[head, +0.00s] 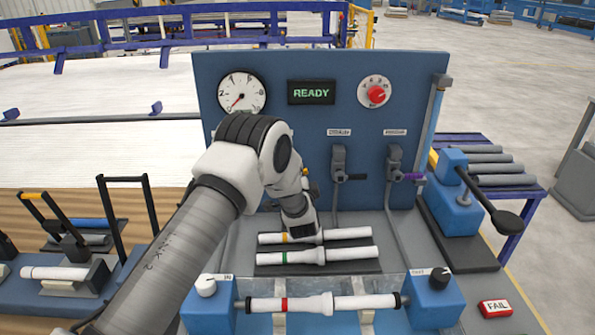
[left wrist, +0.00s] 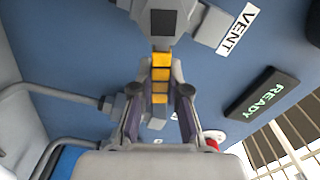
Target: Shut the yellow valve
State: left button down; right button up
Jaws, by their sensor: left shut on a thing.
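The yellow valve handle (left wrist: 161,75) shows in the left wrist view, running from its grey valve body (left wrist: 176,24) on the blue panel. A white VENT label (left wrist: 237,28) is beside the valve body. My left gripper (left wrist: 160,103) is shut on the yellow handle, with one finger on each side of it. In the head view my left arm reaches in from the bottom left to the panel and hides most of this valve and the fingertips. Which end of its turn the handle is at, I cannot tell. My right gripper is out of view.
The blue panel (head: 325,110) carries a gauge (head: 241,92), a READY display (head: 311,92) and a red knob (head: 376,94). A black-handled valve (head: 341,176) and a purple-handled valve (head: 407,177) are right of my arm. White pipes (head: 347,253) lie below. A hand pump (head: 455,206) stands at right.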

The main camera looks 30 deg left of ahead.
pick_arm(q)
jog(key=shift+d+f+m, duration=0.1)
jog(key=shift+f+m, duration=0.35)
jog(key=shift+m, duration=0.45)
jog(key=shift+f+m, duration=0.4)
jog(key=shift+m, duration=0.5)
jog(key=c, duration=1.1)
grip_release()
jog(key=shift+w+f, duration=0.1)
jog(key=shift+c, duration=0.2)
jog(key=v, duration=1.2)
